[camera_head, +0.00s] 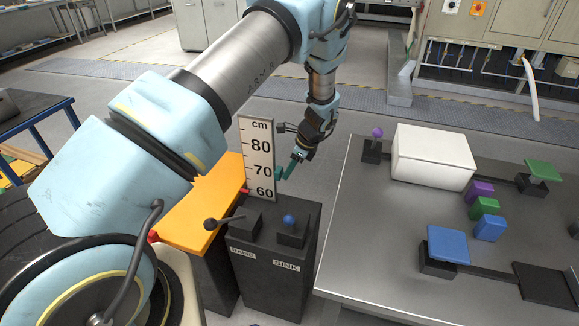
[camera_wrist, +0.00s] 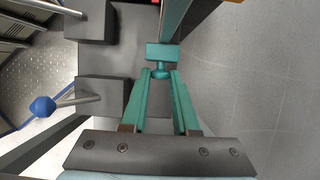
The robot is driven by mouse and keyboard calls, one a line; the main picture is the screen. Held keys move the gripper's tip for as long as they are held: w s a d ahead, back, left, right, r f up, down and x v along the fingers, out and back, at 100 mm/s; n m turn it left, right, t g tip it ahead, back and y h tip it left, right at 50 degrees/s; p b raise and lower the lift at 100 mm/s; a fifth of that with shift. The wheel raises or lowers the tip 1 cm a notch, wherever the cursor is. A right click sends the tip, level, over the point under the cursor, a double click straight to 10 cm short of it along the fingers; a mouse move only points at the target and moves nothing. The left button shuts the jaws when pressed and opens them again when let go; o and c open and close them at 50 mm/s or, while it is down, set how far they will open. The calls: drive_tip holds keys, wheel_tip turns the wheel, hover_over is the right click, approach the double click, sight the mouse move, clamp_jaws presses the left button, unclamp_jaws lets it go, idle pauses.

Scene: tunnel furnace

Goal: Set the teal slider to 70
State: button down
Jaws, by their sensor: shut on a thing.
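The teal slider (camera_head: 279,173) sits at the right edge of the upright white scale board (camera_head: 257,150), which is marked cm with 80, 70 and 60. In the head view it looks about level with the 70 label or slightly below; the exact reading cannot be told. In the wrist view the slider (camera_wrist: 163,51) is a teal block with a small round knob towards me. My gripper (camera_head: 291,167) comes from the upper right. Its teal fingers (camera_wrist: 161,80) are shut on the slider's knob. The board's face is hidden in the wrist view.
Below the board stand dark boxes labelled RAISE and SINK, with a black-knobbed lever (camera_head: 211,224) and a blue-knobbed lever (camera_head: 289,219). A small red piece (camera_head: 246,190) is at the board's left edge. A metal table (camera_head: 365,240) with coloured blocks and a white box (camera_head: 433,157) stands right.

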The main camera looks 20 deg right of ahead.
drive_tip(key=c, duration=0.7)
unclamp_jaws()
drive_tip(key=b+v, duration=0.2)
drive_tip(key=v, duration=0.8)
drive_tip(key=shift+s+r, duration=0.1)
drive_tip(key=shift+r, duration=0.25)
